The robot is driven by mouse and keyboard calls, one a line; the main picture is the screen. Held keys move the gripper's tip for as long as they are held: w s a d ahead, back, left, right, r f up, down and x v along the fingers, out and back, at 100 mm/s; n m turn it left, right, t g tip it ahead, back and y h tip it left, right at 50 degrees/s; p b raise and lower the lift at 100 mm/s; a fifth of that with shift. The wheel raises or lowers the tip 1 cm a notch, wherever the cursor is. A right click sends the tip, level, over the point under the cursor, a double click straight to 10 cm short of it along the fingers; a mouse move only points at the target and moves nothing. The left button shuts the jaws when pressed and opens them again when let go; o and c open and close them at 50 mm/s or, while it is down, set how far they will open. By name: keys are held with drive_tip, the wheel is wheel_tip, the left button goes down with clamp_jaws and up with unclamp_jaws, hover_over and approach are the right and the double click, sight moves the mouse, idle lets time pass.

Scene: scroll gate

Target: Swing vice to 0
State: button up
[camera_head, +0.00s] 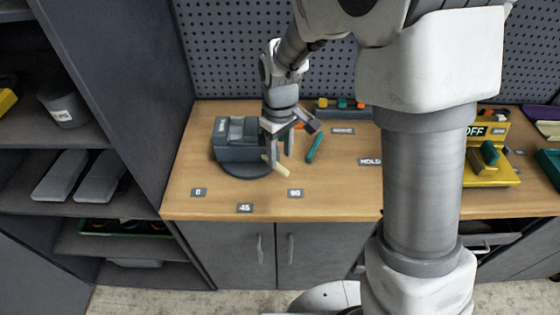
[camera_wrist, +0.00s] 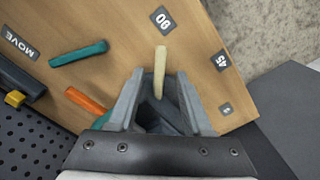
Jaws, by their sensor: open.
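The dark grey vice (camera_head: 240,150) stands on a round base at the left of the wooden bench. Its cream handle (camera_head: 280,169) points toward the front, nearest the 90 label (camera_head: 295,193). The 45 label (camera_head: 245,208) and the 0 label (camera_head: 198,192) lie further left. My gripper (camera_head: 278,145) is open and low over the right side of the vice. In the wrist view the cream handle (camera_wrist: 160,70) lies between the open fingers of my gripper (camera_wrist: 160,82), with a gap on both sides. Much of the vice is hidden there.
A HOLD label (camera_head: 370,162) and a yellow OFF device (camera_head: 490,155) are further right. A pegboard (camera_head: 230,50) backs the bench.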

sight(280, 167)
drive_tip(key=shift+f, duration=1.8)
clamp_jaws()
